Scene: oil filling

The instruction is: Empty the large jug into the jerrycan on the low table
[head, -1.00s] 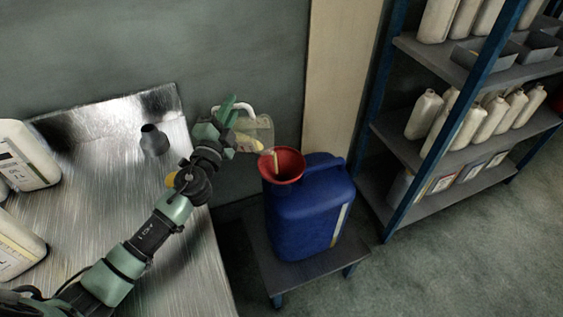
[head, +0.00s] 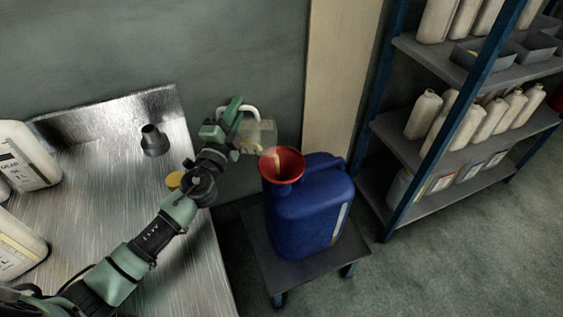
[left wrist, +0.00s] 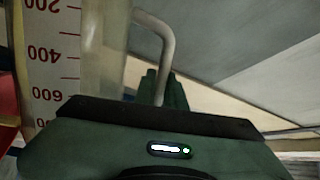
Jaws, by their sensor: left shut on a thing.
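The large jug (head: 262,133) is clear with a pale handle and hangs over the red funnel (head: 283,165). My left gripper (head: 233,118) is shut on the jug's handle. A pale stream or residue shows inside the funnel; I cannot tell whether liquid still flows. The funnel sits in the mouth of the blue jerrycan (head: 308,210), which stands upright on the low table (head: 262,258). In the left wrist view the jug's red scale (left wrist: 50,60) and handle (left wrist: 160,45) show close up, with the scale upside down. My right gripper is not in view.
A metal workbench (head: 120,205) at the left holds white canisters (head: 25,158), a dark spout piece (head: 154,140) and a yellow cap (head: 174,180). A shelf rack (head: 440,150) with pale bottles stands at the right. The floor at lower right is clear.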

